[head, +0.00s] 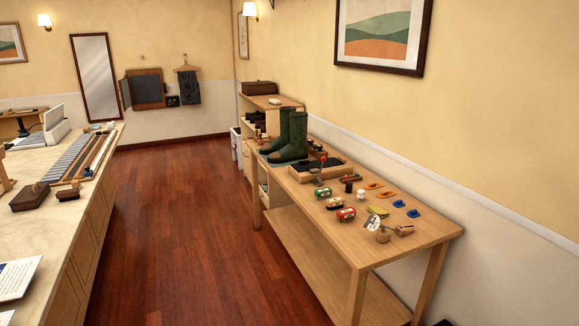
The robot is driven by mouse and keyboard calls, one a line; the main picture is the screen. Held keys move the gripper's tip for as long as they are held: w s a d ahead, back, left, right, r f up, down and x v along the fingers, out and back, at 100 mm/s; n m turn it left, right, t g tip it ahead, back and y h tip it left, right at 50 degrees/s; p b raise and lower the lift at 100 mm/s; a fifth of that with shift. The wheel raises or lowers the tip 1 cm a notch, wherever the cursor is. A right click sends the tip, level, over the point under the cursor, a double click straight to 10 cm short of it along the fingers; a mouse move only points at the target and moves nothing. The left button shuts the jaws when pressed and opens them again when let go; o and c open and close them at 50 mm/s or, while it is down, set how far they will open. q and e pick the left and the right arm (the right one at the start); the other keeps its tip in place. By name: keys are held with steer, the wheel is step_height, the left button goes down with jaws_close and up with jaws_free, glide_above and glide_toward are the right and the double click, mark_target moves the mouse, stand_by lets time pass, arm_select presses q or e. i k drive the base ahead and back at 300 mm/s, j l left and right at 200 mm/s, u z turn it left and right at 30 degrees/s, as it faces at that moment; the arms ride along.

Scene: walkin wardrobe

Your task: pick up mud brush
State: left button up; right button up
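I cannot tell for certain which thing is the mud brush. A wooden table (432,236) along the right wall bears a pair of green boots (290,138) and many small shoe-care items. A small wooden-handled item (404,230) lies near the table's front right end, beside a round wooden piece (383,237). A brown brush-like item (68,193) lies on the left counter. Neither of my grippers is in view.
Several tins, including a red one (346,214), and blue (413,213) and orange (374,186) pieces crowd the table. A pale-topped counter (50,232) stands at left, with a brown box (30,197). The wooden floor (205,240) between them is clear.

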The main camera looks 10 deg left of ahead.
mark_target(324, 193)
steer(key=i+j+z, duration=0.5)
steer(key=i+j, duration=0.9)
steer(key=i+j+z, duration=0.35)
steer(key=i+j, duration=1.1)
